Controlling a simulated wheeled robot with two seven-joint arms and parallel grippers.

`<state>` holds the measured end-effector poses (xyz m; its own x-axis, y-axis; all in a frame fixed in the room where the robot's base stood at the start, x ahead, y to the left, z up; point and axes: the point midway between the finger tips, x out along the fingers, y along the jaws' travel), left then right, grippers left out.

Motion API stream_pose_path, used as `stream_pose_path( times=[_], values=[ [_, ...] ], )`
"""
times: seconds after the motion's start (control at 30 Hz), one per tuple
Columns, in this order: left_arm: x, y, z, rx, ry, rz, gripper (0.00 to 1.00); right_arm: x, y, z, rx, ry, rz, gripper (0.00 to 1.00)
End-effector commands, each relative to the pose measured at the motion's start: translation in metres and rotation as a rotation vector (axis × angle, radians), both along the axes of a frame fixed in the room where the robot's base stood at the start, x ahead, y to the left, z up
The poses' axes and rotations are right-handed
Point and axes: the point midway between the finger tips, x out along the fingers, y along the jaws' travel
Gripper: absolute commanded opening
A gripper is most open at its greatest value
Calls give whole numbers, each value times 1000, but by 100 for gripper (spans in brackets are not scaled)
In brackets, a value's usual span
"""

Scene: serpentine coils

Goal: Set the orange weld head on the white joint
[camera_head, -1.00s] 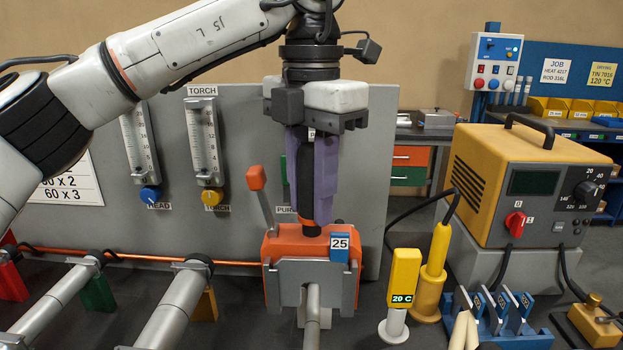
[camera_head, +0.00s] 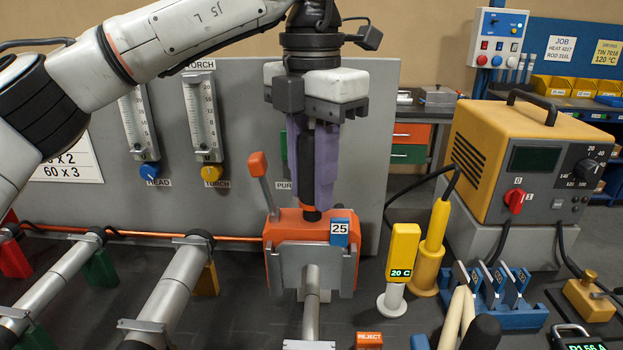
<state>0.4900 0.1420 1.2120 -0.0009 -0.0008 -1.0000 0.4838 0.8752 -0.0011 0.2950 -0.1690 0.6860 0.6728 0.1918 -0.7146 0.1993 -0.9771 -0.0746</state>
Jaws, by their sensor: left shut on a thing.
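The orange weld head (camera_head: 282,228) is in the middle of the head view, with a grey front plate, an orange lever and a blue "25" tag. My left gripper (camera_head: 312,205) is shut, its purple fingers on the black upright handle of the weld head. The weld head is upright over a pale grey pipe (camera_head: 311,290), which comes forward from the plate's notch. A whitish piece shows partly beside this pipe, below the head. The joint is hidden by the head, and I cannot tell whether the head touches the pipe. My right gripper is not in view.
Pipes with green (camera_head: 100,268) and yellow (camera_head: 206,280) tags lie to the left. A yellow 20 C meter (camera_head: 403,252), a yellow torch holder (camera_head: 430,250), a blue rack (camera_head: 515,315) and a yellow power unit (camera_head: 485,160) stand right. A grey gauge panel (camera_head: 240,130) is behind.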

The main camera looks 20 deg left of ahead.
Motion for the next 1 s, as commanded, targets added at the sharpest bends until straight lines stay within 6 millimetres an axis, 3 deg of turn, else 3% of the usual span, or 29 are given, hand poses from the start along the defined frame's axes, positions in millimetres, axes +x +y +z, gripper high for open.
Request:
stream_pose_path(
  times=[1.0],
  values=[
    [0,0,-27,-4,-5,0,0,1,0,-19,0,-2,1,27]
  ],
)
